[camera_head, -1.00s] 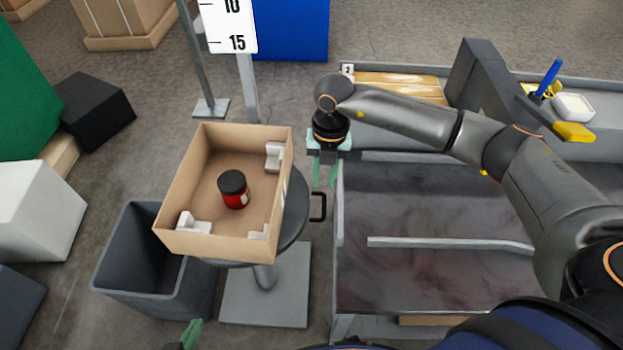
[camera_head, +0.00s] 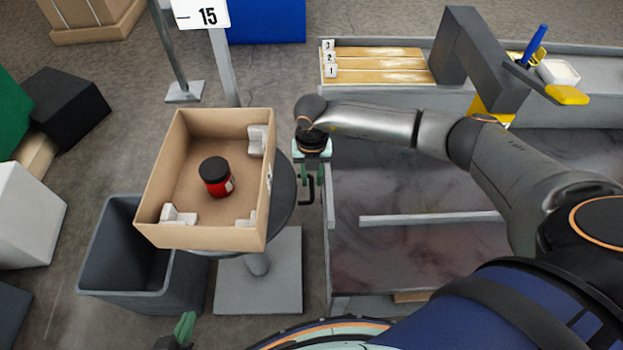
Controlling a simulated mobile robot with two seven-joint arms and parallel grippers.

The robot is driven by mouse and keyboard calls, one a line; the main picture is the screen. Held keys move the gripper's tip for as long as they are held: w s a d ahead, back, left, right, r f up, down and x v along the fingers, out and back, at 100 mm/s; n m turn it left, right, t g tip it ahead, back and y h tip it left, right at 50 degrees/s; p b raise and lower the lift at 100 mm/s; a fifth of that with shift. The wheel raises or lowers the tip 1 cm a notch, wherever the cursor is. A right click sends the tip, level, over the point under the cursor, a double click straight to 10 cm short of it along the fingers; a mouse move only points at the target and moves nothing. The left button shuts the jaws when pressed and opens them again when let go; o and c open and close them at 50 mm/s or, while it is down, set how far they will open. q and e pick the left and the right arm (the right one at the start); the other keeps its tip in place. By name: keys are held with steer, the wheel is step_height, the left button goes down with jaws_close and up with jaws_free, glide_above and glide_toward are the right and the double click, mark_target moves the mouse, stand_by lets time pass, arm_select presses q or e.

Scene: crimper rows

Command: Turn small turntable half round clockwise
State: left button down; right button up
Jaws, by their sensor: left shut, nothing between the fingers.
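The small turntable is a round dark grey disc (camera_head: 284,203) on a post, mostly hidden under an open cardboard box (camera_head: 150,222). A black-lidded red jar (camera_head: 217,182) stands inside the box. A black loop handle (camera_head: 307,203) sticks out from the disc's right side. My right gripper (camera_head: 310,188) points down at this handle, its green fingers apart with the handle's upper part between or just behind them; contact cannot be told. My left gripper (camera_head: 184,326) is shut and empty at the bottom edge, below the grey bin and apart from the turntable.
A grey bin (camera_head: 95,262) stands below left of the turntable. A workbench (camera_head: 420,270) with a raised metal strip lies close on the right. A signpost (camera_head: 223,70) rises behind the box. White corner pieces sit in the box.

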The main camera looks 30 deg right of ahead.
steer(key=shift+f, duration=0.3)
jaws_close()
steer(key=shift+r, duration=0.1)
stand_by(1.2)
